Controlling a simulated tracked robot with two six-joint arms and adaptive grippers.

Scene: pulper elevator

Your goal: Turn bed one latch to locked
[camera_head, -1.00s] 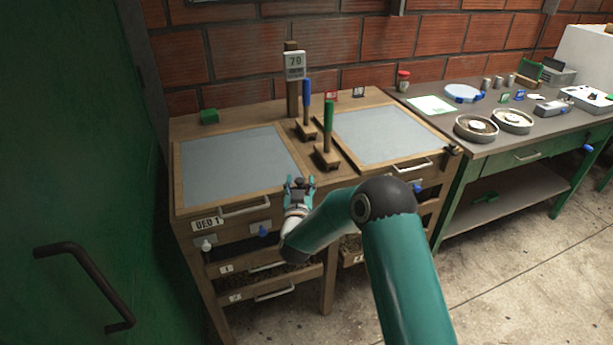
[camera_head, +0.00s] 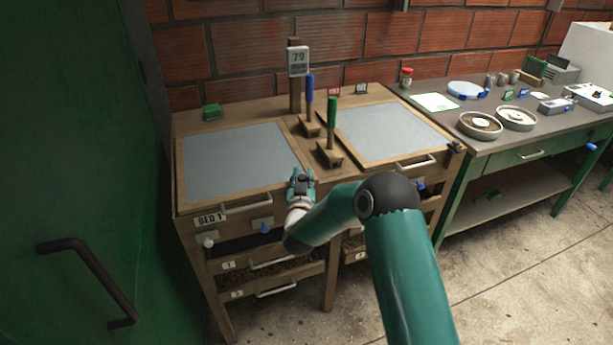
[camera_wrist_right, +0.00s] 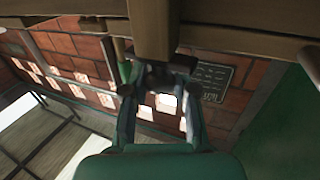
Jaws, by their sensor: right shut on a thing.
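Bed one is the left framed bed (camera_head: 240,160) with a grey top and a "BED 1" label (camera_head: 210,219) on its front. My right gripper (camera_head: 301,179) is at the bed's front right corner, by the wooden frame. It is shut on a small dark piece, which I take to be the bed one latch. In the right wrist view this dark latch (camera_wrist_right: 158,72) shows between the fingers, below a wooden beam. The fingers hide much of it, so its exact angle cannot be told. My left gripper is not in view.
Two upright levers, blue (camera_head: 309,100) and green (camera_head: 331,125), stand just behind the gripper. A second bed (camera_head: 390,132) is to the right, with a dark latch (camera_head: 455,147) at its corner. Drawer handles (camera_head: 247,207) and a blue knob (camera_head: 265,227) stick out in front.

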